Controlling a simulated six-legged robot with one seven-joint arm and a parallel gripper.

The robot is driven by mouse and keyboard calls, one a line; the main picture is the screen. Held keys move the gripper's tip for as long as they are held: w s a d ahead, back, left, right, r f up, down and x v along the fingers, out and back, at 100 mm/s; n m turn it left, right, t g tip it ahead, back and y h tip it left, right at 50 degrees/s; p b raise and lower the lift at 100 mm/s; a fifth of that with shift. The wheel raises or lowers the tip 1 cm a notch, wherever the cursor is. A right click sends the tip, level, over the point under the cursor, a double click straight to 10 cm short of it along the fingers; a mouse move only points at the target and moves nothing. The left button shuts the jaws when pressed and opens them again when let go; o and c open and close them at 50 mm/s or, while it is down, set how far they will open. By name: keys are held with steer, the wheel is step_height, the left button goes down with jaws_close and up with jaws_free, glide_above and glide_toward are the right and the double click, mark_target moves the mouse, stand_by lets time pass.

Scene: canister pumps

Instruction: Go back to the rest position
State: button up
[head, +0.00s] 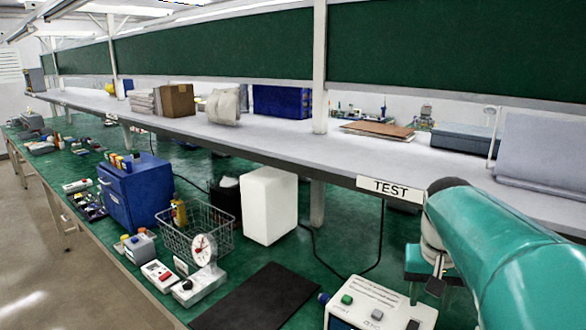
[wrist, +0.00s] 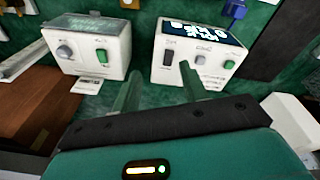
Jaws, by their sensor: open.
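My gripper (wrist: 160,88) is open and empty in the wrist view. Its two green fingers stand apart, with a white device behind each fingertip. The left device (wrist: 88,50) has a grey knob and a green button. The right device (wrist: 185,72) has a dark display and several buttons. In these frames I cannot tell whether the fingers touch either device. In the head view my teal arm reaches in from the right and hides most of the gripper. A white device with a green button (head: 385,308) shows at the lower edge there.
A black mat (head: 260,300), a white dial scale (head: 203,265), a wire basket (head: 190,225), a white box (head: 269,205) and a blue cabinet (head: 138,190) stand on the green bench. A grey shelf (head: 250,138) with a TEST label runs above it. A brown block (wrist: 40,115) lies left in the wrist view.

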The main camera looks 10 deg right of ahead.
steer(key=s+a+f+n+t, duration=0.1)
steer(key=s+a+n, duration=0.1)
steer(key=a, duration=0.4)
steer(key=s+a+f+n+t, duration=0.1)
steer(key=s+a+t, duration=0.1)
steer(key=a, duration=0.4)
steer(key=s+a+f+n+t+y, duration=0.1)
steer(key=s+a+n, duration=0.1)
steer(key=a, duration=0.4)
steer(key=shift+s+a+f+n+t, duration=0.2)
steer(key=shift+s+f+n+t, duration=0.1)
steer(key=shift+s, duration=0.6)
steer(key=shift+c, duration=0.8)
steer(key=shift+s, duration=0.1)
